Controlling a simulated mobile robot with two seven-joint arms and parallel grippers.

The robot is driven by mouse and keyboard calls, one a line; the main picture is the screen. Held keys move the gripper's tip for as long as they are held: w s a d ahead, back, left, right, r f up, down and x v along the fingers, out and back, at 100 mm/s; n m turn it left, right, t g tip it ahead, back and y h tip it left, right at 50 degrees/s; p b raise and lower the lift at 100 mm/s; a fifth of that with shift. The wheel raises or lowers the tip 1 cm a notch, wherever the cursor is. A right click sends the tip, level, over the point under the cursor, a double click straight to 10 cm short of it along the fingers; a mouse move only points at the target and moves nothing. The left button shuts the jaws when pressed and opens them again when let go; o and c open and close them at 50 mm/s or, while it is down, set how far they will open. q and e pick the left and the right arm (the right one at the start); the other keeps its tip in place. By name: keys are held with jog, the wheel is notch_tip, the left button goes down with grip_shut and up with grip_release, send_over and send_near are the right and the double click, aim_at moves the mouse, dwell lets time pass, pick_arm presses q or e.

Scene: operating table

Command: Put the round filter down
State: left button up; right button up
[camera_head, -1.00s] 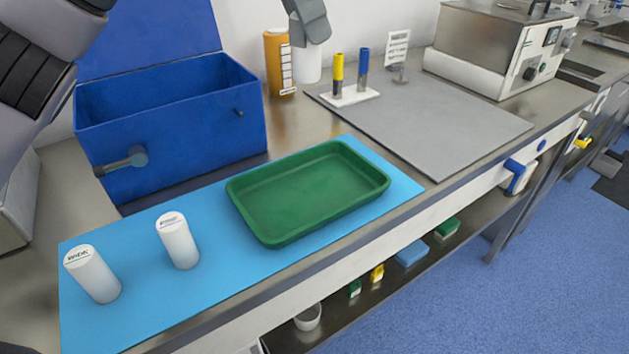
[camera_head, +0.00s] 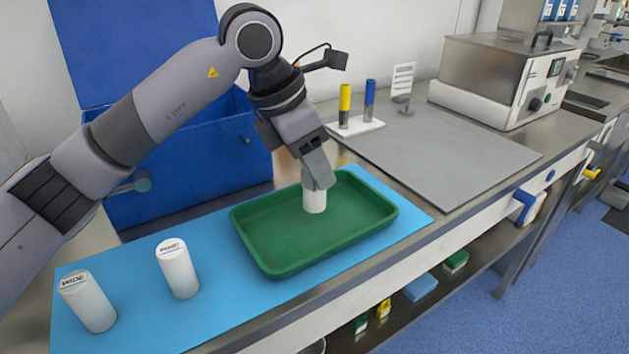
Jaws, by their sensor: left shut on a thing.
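My left gripper (camera_head: 318,178) points down over the green tray (camera_head: 272,262) and is shut on a white cylinder, the round filter (camera_head: 315,202). The filter is upright, and its top is hidden by the fingers. Its lower end shows against the tray floor towards the back. I cannot tell whether it touches the floor. The tray lies on a blue mat (camera_head: 215,318). Two more white cylinders stand upright on the mat left of the tray: one (camera_head: 178,270) nearer the tray and one (camera_head: 88,302) at the far left. My right gripper is not in view.
An open blue box (camera_head: 190,190) stands behind the mat, partly hidden by my left arm. Yellow and blue tubes (camera_head: 345,104) stand in a white holder at the back. A grey mat (camera_head: 450,155) to the right has much free room. The table's front edge is close to the tray.

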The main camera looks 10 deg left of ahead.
aim_at(314, 183)
pick_arm(q)
jog(key=shift+f, duration=1.6)
jog(key=shift+f, duration=0.1)
jog(key=o, duration=1.1)
jog(key=shift+c, duration=0.2)
jog(key=v, duration=1.2)
